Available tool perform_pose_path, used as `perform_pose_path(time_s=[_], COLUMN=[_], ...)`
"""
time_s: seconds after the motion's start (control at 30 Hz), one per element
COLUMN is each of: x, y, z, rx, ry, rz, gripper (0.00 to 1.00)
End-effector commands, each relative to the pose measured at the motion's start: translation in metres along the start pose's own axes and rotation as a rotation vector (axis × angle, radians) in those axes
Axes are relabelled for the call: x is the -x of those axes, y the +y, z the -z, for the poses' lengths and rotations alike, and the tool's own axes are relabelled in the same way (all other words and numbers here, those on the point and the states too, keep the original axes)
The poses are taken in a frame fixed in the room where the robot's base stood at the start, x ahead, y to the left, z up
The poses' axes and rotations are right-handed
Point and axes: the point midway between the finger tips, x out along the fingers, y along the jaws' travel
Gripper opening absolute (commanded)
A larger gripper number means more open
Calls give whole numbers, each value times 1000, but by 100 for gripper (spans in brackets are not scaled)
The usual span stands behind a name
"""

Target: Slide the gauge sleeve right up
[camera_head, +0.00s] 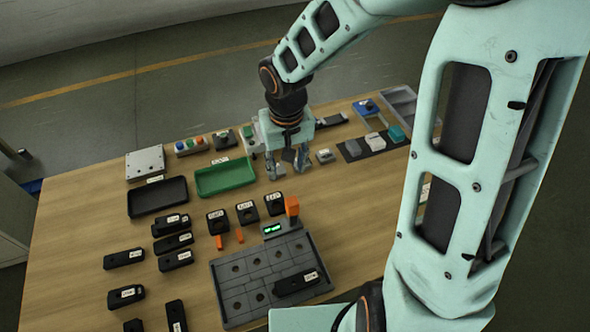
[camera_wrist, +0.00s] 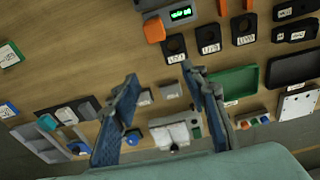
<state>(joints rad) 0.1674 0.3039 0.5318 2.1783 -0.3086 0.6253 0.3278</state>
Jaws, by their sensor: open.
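I cannot tell for certain which part is the gauge sleeve. My gripper (camera_head: 288,172) hangs over the back middle of the table, pointing down, with its fingers apart and nothing between them. In the wrist view the open fingers (camera_wrist: 160,95) frame a pale device (camera_wrist: 172,133) and a blue knob (camera_wrist: 133,138) on a dark base, both beyond the fingertips. Two small grey blocks also show between the fingers, the left one (camera_wrist: 145,97) partly beside a finger. In the head view one grey block (camera_head: 324,156) stands right of my gripper. My arm hides part of the back of the table.
A green tray (camera_head: 225,177) and a black tray (camera_head: 157,197) lie left of my gripper. In front are an orange block (camera_head: 292,206), a lit display (camera_head: 272,229) and a grey tiled plate (camera_head: 236,304). A dark mat (camera_head: 352,151) lies right. Several black labelled pieces lie front left.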

Motion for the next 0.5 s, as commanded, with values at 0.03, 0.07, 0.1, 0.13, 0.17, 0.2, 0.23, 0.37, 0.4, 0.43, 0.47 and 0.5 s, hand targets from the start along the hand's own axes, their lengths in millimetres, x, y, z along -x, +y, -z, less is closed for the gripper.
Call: perform_pose_path(time_s=[0.03, 0.07, 0.1, 0.13, 0.17, 0.2, 0.23, 0.37, 0.4, 0.43, 0.47, 0.5], x=[1, 0, -1, -2, -3, -6, -8, -25, -32, -38, -44, -52], y=[0, -1, -2, -2, -3, -3, -3, -4, -4, -5, -5, -5], z=[-16, -22, -29, -33, -36, -39, -40, -41, -42, -43, -43, -44], rx=[6, 13, 19, 23, 25, 28, 28, 29, 31, 29, 31, 29], ry=[-42, -60, -78, -89, -96, -102, -104, -105, -104, -105, -104, -105], rz=[8, 12, 16, 18, 19, 21, 21, 22, 22, 22, 22, 22], gripper=[41, 41, 41, 41, 41, 41, 41, 41, 41, 41, 41, 41])
